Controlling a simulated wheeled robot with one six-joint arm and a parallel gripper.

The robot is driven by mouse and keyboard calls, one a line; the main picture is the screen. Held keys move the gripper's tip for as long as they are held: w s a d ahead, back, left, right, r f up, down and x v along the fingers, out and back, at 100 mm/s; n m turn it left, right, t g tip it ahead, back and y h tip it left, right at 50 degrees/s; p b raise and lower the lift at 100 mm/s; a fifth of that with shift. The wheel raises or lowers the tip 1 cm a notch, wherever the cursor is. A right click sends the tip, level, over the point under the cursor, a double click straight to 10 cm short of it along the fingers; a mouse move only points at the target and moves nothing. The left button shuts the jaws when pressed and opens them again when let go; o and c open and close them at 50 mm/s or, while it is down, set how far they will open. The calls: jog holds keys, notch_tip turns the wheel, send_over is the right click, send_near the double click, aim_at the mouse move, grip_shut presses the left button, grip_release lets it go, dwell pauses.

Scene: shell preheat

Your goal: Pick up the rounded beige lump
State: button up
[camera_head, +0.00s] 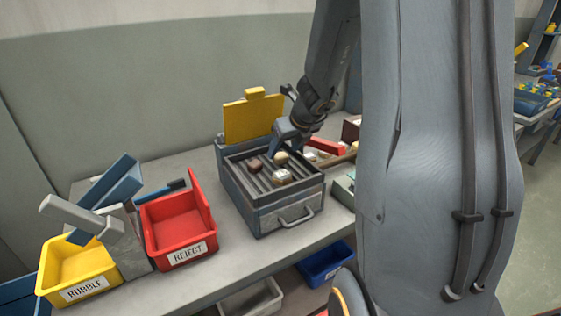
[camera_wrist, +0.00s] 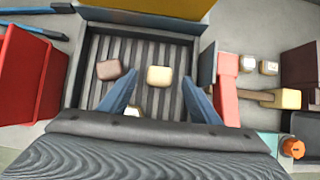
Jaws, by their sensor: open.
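The rounded beige lump (camera_wrist: 159,76) rests on the ribbed floor of an open grey metal box (camera_head: 270,217). It also shows in the head view (camera_head: 281,157), close to my gripper. My gripper (camera_wrist: 158,103) is open, with its two blue fingers pointing down into the box. In the wrist view the lump lies just ahead of the fingertips, between their lines, and nothing is held. A brown lump (camera_wrist: 109,69) lies to its left on the same floor. A pale lump with a mark (camera_head: 281,175) sits nearer the box front and is mostly hidden in the wrist view.
The box's yellow lid (camera_head: 253,118) stands open at the back. A red REJECT bin (camera_head: 178,226) and a yellow RUBBLE bin (camera_head: 75,270) stand to the left. A red part (camera_wrist: 228,95), a wooden-handled tool (camera_wrist: 284,98) and small blocks lie to the right.

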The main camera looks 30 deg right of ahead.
jog(key=x, duration=0.2)
jog(key=shift+w+f+b, duration=0.15)
jog(key=shift+f+b, duration=0.1)
jog(key=shift+b, duration=0.1)
jog(key=c, duration=1.2)
jog(key=shift+o, duration=0.2)
jog(key=shift+r, duration=0.15)
